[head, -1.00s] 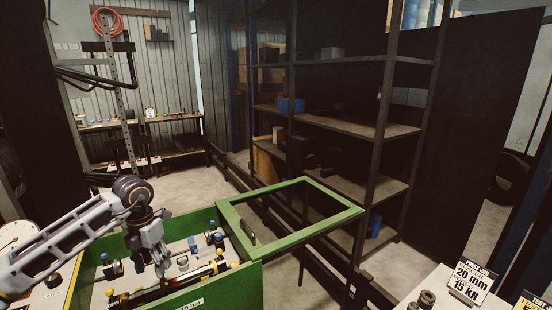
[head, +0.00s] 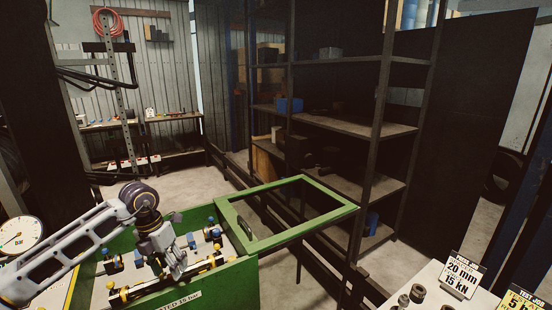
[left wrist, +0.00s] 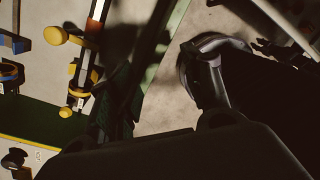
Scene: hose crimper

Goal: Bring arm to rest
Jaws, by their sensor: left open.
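My left gripper (head: 175,262) is open and hangs over the green box (head: 225,285) in the head view, with its fingers pointing down. Its arm comes in from the left. No object shows between its fingers. Inside the box are fittings with blue knobs (head: 212,232) and yellow-ended rods (head: 120,295). In the left wrist view, dark gripper parts (left wrist: 205,90) fill the middle and bottom, and a yellow-knobbed fitting (left wrist: 75,85) shows at the left. My right gripper is not in view.
The box's green-framed lid (head: 290,215) stands open to the right. A pressure gauge (head: 18,238) is at the left edge. A white table with job signs (head: 462,275) and metal fittings (head: 417,292) is at lower right. Dark shelves (head: 350,125) stand behind.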

